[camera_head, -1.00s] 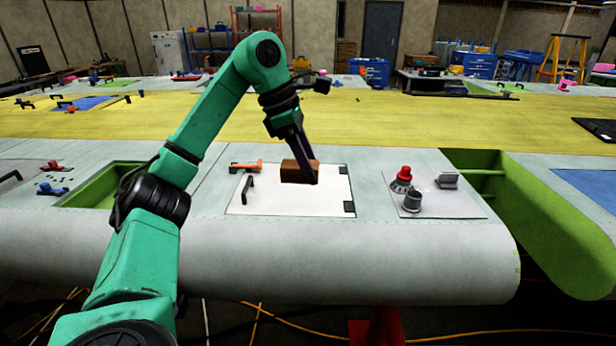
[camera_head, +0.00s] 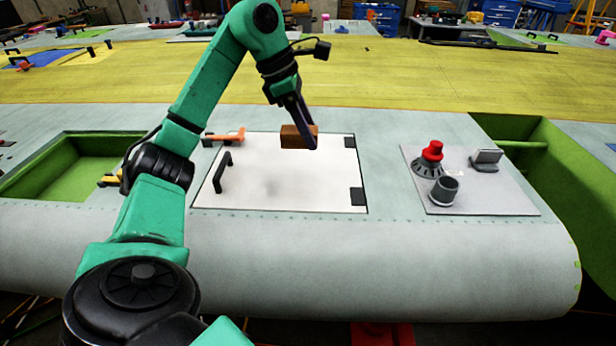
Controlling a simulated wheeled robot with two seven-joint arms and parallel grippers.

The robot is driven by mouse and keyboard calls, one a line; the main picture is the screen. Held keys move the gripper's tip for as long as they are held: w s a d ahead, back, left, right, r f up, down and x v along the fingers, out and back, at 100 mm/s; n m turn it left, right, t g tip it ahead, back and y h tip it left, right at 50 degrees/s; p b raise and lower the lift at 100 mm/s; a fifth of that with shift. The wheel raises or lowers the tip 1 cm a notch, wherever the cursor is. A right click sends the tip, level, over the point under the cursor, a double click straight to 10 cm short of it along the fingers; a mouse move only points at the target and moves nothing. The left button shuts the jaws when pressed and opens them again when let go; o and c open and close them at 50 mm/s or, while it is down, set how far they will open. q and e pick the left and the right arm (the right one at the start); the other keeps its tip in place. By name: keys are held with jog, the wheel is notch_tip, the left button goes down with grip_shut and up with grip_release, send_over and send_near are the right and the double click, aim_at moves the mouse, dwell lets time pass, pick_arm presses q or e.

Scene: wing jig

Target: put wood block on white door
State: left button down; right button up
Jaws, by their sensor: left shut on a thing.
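The brown wood block (camera_head: 296,138) is held in my left gripper (camera_head: 304,138), which is shut on it. The block shows over the back part of the white door (camera_head: 275,185). A faint shadow lies on the door in front of the block, so the block seems to be a little above the surface. The white door is flat in the wing skin, with a black handle at its left and black hinges at its right. My right gripper is not in view.
An orange tool (camera_head: 226,136) lies at the door's back left edge. A grey plate (camera_head: 470,185) to the right bears a red-topped part (camera_head: 431,155), a grey cup (camera_head: 444,190) and a small grey block. Green open bays lie at left and right. Most of the door is clear.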

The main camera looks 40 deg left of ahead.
pick_arm(q)
send_over(315, 179)
jog(key=a, duration=0.1)
jog(key=f, duration=0.4)
jog(key=s+f, duration=0.1)
jog(key=shift+a+f, duration=0.1)
jog(key=shift+f, duration=0.3)
notch_tip(315, 179, down, 4)
jog(key=shift+r, duration=0.15)
jog(key=shift+f, duration=0.4)
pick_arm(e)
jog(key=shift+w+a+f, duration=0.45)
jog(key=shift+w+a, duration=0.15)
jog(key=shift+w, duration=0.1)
pick_arm(q)
jog(key=shift+w+f, duration=0.1)
jog(key=shift+f, duration=0.05)
jog(key=shift+c, duration=1.4)
grip_release()
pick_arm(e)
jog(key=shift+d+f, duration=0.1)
